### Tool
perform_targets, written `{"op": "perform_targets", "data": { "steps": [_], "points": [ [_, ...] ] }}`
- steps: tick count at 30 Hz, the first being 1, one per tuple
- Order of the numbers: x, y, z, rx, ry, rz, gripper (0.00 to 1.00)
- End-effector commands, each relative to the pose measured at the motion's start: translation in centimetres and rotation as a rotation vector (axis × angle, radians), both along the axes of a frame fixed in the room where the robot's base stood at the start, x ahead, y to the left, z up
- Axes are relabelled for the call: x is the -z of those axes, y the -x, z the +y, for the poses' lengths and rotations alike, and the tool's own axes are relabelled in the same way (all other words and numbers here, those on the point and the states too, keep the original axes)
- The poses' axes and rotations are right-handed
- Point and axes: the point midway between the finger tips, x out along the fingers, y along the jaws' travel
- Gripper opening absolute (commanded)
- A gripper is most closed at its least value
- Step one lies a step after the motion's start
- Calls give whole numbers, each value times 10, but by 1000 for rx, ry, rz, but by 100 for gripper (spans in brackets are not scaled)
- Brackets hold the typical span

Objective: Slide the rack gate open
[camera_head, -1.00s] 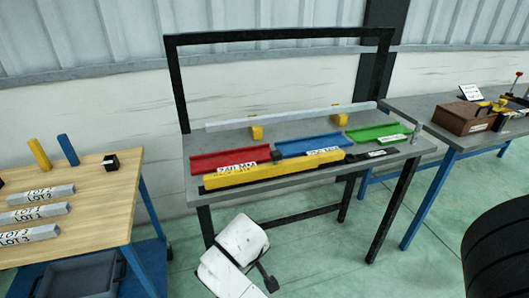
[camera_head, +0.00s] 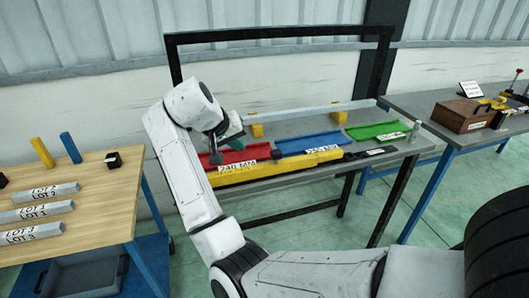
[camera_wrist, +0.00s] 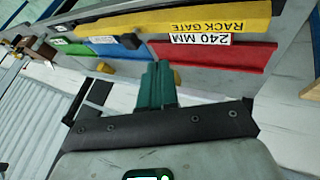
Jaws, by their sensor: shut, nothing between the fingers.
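The rack gate is a long yellow bar (camera_head: 270,168) along the front of the grey bench, before the red and blue trays. In the wrist view the yellow gate (camera_wrist: 180,20) bears the label RACK GATE and runs along the top. A small dark block (camera_wrist: 130,41) sits beside the gate between the blue and red trays. My gripper (camera_head: 215,157) is over the left end of the bench, above the red tray. I cannot tell the exact gap to the gate.
The red tray (camera_head: 233,157), labelled 240 MM, blue tray (camera_head: 308,142) and green tray (camera_head: 378,131) stand in a row. A long grey bar (camera_head: 320,109) lies behind them on yellow supports. A wooden table (camera_head: 90,205) with lot bars stands at left; another bench is at right.

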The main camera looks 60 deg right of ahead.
Motion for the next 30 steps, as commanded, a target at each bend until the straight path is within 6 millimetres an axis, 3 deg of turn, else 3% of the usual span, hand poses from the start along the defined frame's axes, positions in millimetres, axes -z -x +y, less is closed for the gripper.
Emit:
{"op": "perform_targets", "data": {
  "steps": [14, 20, 30],
  "points": [
    [2, 0, -4, 4, 1, 1, 0],
    [24, 4, -20, 5, -1, 4, 0],
    [77, 10, -59, 4, -2, 4, 0]
  ]
}}
